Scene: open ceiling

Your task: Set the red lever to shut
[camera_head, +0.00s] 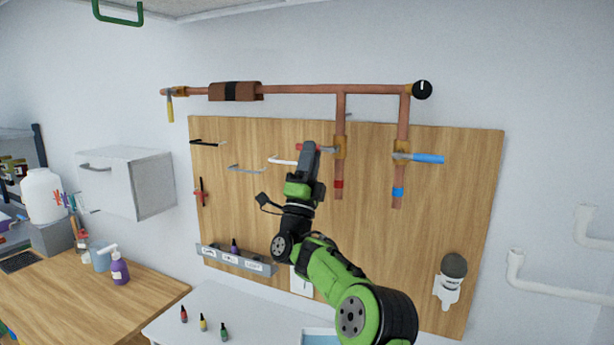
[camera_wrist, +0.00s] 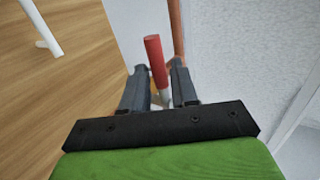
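The red lever (camera_wrist: 156,62) shows in the wrist view between the two fingers of my gripper (camera_wrist: 159,68), with visible gaps, so the fingers look open around it. In the head view the red lever (camera_head: 300,147) sticks out to the left of a brass valve (camera_head: 340,148) on a vertical copper pipe, roughly level and crosswise to the pipe. My gripper (camera_head: 309,147) is in front of it and hides part of the lever. Whether a finger touches it I cannot tell.
A blue lever (camera_head: 428,158) points right on the neighbouring pipe (camera_head: 403,125). A yellow lever (camera_head: 170,108) hangs down at upper left. Hooks, including a white one (camera_head: 282,161), stick out from the wooden board (camera_head: 450,200). A horizontal copper pipe (camera_head: 300,89) runs above.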

